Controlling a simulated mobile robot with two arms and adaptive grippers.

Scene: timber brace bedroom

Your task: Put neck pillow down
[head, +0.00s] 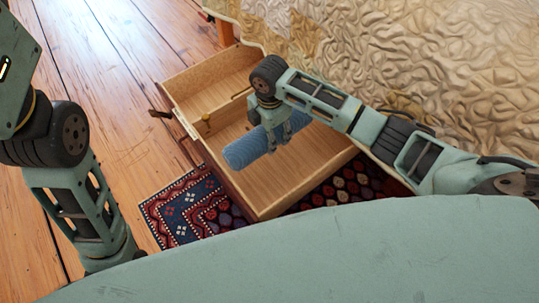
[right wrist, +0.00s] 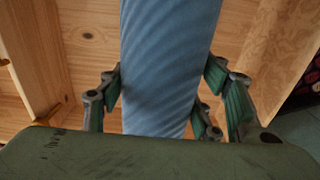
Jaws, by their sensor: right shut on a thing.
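The neck pillow (head: 246,149) is a blue, ribbed roll. My right gripper (head: 277,138) is shut on it, with the fingers on both sides of the roll. In the right wrist view the pillow (right wrist: 168,75) runs up between the green fingers of the right gripper (right wrist: 166,105). The pillow is over the open wooden drawer (head: 290,172), inside its outline in the head view. I cannot tell whether it touches the drawer floor. My left arm is at the left edge; its gripper is out of the frame.
A patterned red and blue rug (head: 185,212) lies under and around the drawer. A bed with a crumpled cream cover (head: 400,60) stands at the upper right. Wooden floorboards (head: 110,100) are clear to the left. The drawer has a divider and raised walls.

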